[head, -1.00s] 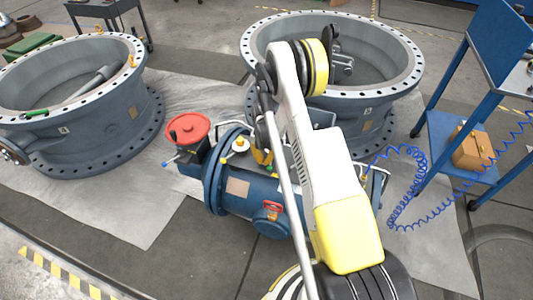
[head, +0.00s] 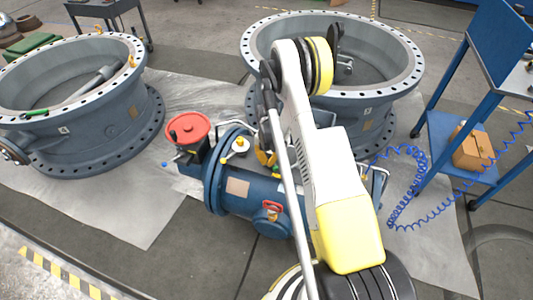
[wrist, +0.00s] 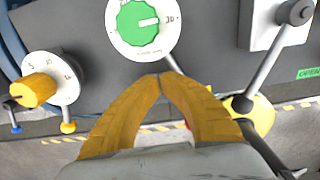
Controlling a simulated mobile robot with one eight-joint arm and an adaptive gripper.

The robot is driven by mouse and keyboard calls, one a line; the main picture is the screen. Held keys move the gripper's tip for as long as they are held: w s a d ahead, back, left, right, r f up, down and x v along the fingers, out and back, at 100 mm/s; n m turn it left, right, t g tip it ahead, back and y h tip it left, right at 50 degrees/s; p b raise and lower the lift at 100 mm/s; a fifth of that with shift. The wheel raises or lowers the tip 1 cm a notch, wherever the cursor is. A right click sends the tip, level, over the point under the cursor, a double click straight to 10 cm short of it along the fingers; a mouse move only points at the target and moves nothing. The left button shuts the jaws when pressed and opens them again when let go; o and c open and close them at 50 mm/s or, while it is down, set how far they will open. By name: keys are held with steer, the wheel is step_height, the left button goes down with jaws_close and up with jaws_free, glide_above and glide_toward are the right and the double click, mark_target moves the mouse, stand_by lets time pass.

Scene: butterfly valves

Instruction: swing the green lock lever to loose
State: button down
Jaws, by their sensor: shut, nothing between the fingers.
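My gripper (wrist: 160,78) has yellow fingers with the tips together and nothing between them. In the head view its yellow fingers (head: 264,156) show partly behind my arm, over the blue valve body (head: 240,188). In the wrist view a green knob (wrist: 138,22) sits on a white dial just above and left of the fingertips. No lever that is clearly green shows, so I cannot tell which part is the green lock lever.
A yellow knob (wrist: 35,90) on a white dial is at the left. A green label reading OPEN (wrist: 309,73) is at the right. The head view shows a red handwheel (head: 187,128), two large grey valve rings (head: 75,120) (head: 390,95) and a coiled blue hose (head: 405,190).

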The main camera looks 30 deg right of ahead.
steer(key=shift+s+d, duration=0.25)
steer(key=shift+s, duration=0.05)
steer(key=shift+w+a+r+p, duration=0.15)
steer(key=shift+r+p, duration=0.65)
steer(key=shift+r, duration=1)
steer(key=shift+a+r+p, duration=0.15)
steer(key=shift+r+p, duration=0.65)
steer(key=shift+r, duration=0.95)
